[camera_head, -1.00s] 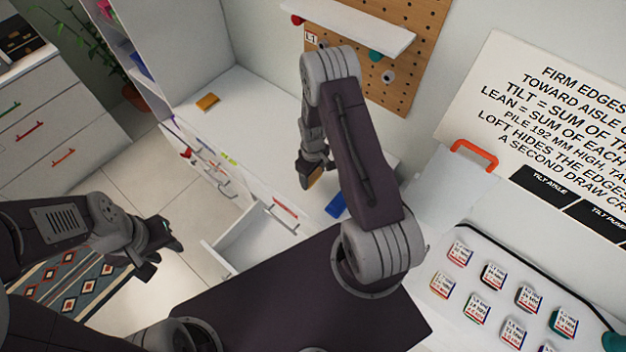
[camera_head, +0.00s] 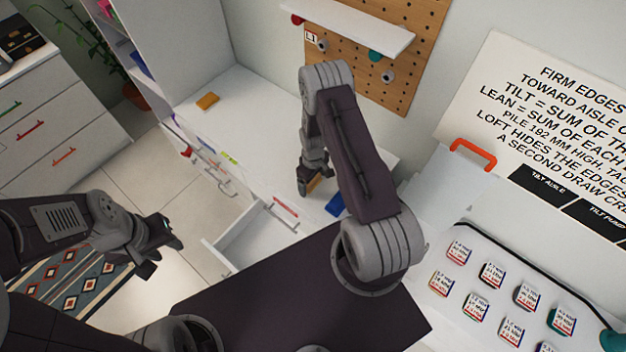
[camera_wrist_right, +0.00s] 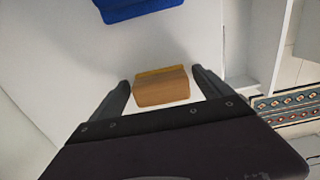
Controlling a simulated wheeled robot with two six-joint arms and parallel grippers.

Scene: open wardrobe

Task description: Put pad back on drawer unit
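A tan pad with a yellow edge (camera_wrist_right: 162,88) lies between the two fingers of my right gripper (camera_wrist_right: 160,92) in the right wrist view, with a gap on each side. In the head view this gripper (camera_head: 308,188) is low over the white top of the drawer unit (camera_head: 262,128), and the pad (camera_head: 315,183) is partly hidden behind it. A blue pad (camera_head: 335,204) lies close by on the same top; it also shows in the right wrist view (camera_wrist_right: 135,8). My left gripper (camera_head: 165,252) is empty and open, out over the floor.
An open, empty drawer (camera_head: 250,240) juts from the unit's front. Another orange-yellow pad (camera_head: 207,101) lies at the top's far end. A pegboard with a shelf (camera_head: 360,24) stands behind. A tray of labelled blocks (camera_head: 440,305) is at right.

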